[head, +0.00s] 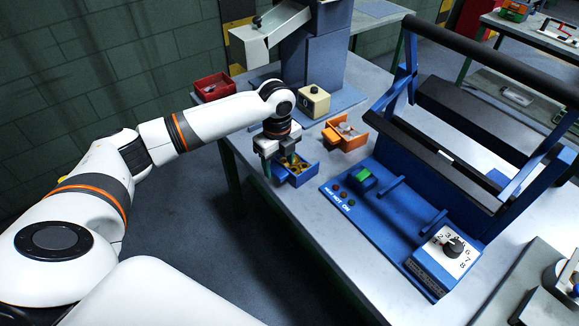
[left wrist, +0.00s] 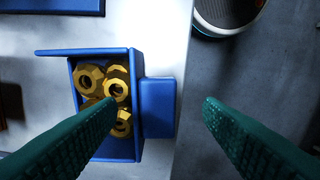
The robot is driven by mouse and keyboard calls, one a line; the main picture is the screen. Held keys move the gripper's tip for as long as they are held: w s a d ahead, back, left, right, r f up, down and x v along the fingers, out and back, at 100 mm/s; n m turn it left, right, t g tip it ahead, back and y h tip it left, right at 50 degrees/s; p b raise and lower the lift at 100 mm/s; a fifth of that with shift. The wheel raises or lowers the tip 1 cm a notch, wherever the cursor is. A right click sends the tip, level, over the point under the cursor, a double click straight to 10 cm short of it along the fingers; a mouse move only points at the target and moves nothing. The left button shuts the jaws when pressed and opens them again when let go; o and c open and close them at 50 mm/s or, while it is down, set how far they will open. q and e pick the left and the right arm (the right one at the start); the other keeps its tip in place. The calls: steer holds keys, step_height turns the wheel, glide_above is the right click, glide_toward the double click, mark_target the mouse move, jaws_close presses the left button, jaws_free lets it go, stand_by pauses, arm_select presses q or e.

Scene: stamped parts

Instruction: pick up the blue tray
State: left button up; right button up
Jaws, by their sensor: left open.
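The blue tray (head: 303,177) sits on the grey table near its left edge. It holds several brass nut-like parts, seen clearly in the left wrist view, where the tray (left wrist: 138,60) has a blue block-shaped handle (left wrist: 158,108) on its right side. My left gripper (head: 279,172) is above the tray at its handle end. In the left wrist view its green fingers (left wrist: 160,112) are wide apart, one on each side of the handle, with nothing between them gripped. The left finger overlaps the tray's lower part in that view. My right gripper is not in view.
An orange tray (head: 333,140) with grey parts stands just right of the blue tray. A red tray (head: 210,88) and a beige box (head: 313,101) are farther back. A blue machine (head: 375,215) with buttons and a dial fills the table's right. The table's edge lies close to the blue tray.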

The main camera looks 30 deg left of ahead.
mark_target(278, 169)
arm_select(q)
steer(key=f, duration=0.5)
steer(key=shift+w+a+p, duration=0.3)
steer(key=shift+w+p, duration=0.05)
steer(key=shift+p, duration=0.05)
steer(key=shift+r, duration=0.15)
steer(key=c, duration=1.3)
